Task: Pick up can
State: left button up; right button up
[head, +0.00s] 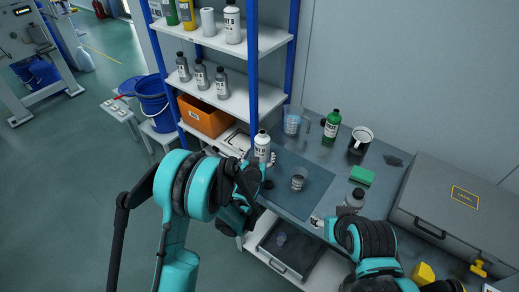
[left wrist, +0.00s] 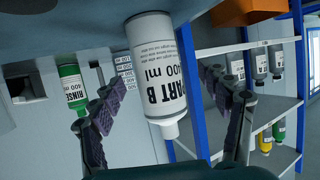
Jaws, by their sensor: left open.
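A white bottle (head: 262,146) labelled PART B 400 ml stands upright at the left end of the grey workbench. It also shows large in the left wrist view (left wrist: 158,75), where the picture is upside down. My left gripper (left wrist: 166,108) is open, with one purple-padded finger on each side of the bottle and gaps still visible. In the head view the left gripper (head: 262,168) is low beside the bottle, partly hidden by my own wrist. Nothing is clearly a can.
A clear cup (head: 299,178) sits on a dark mat. A beaker (head: 292,120), green bottle (head: 331,126), black mug (head: 360,140), green sponge (head: 361,175) and grey bottle (head: 354,199) stand nearby. A grey case (head: 455,205) fills the right. A blue-posted shelf (head: 236,98) rises close on the left.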

aim_at(262, 150)
pick_arm(q)
jog(key=b+x, duration=0.1)
jog(key=x, duration=0.4)
jog(key=shift+d, duration=0.2)
jog(key=c, duration=1.7)
jog(key=shift+r, duration=0.15)
